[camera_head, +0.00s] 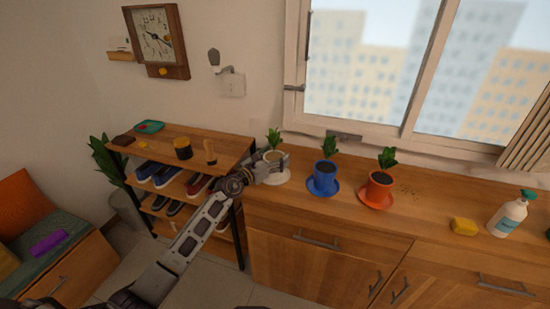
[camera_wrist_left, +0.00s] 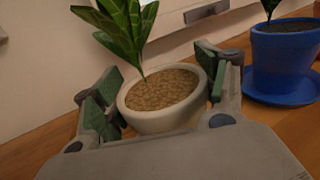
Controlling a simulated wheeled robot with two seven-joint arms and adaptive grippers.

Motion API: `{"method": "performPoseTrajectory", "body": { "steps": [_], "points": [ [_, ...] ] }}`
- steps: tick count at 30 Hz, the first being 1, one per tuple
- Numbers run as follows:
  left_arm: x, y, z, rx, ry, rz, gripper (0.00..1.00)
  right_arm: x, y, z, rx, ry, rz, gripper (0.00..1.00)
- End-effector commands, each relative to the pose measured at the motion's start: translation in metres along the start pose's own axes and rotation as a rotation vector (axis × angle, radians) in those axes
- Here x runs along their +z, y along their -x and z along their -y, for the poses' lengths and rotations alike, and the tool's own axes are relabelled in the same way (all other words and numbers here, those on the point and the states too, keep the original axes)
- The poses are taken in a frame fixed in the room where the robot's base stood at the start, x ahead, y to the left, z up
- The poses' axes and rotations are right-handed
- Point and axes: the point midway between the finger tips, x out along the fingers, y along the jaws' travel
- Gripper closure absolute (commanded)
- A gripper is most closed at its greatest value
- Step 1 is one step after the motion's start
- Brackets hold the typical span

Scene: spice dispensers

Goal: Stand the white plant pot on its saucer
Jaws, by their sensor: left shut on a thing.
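The white plant pot (camera_head: 273,155), with soil and a green plant, is at the left end of the wooden counter. In the left wrist view the pot (camera_wrist_left: 158,120) sits between the two fingers of my left gripper (camera_head: 275,165), which is shut on it. The pot looks near upright. The white saucer (camera_head: 283,179) shows as a pale rim under the pot and gripper. The gripper hides much of both, so I cannot tell whether the pot's base touches the saucer. My right gripper is not in view.
A blue pot (camera_head: 323,177) on a blue saucer stands just right of the white pot. An orange pot (camera_head: 379,188) on its saucer is further right, then a yellow sponge (camera_head: 464,226) and a soap bottle (camera_head: 507,217). A shoe shelf (camera_head: 228,151) stands left of the counter.

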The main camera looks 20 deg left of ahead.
Motion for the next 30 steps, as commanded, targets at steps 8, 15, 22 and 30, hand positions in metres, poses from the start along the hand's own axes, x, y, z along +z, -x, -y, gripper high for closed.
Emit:
{"method": "performPoseTrajectory", "body": {
  "steps": [8,15,22,30],
  "points": [
    [0.0003,-0.0002,-0.0002,0.0,-0.001,0.004,0.69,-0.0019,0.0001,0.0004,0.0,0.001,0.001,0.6],
    [-0.0021,0.0,0.0001,0.0,0.0,0.0,0.06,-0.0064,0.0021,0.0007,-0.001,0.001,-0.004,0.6],
    [-0.0021,0.0,0.0001,0.0,-0.001,0.0,0.06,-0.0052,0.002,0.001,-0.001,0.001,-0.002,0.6],
    [-0.0009,0.0,0.0001,0.0,-0.001,0.0,0.06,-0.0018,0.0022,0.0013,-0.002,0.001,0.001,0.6]
  ]
}}
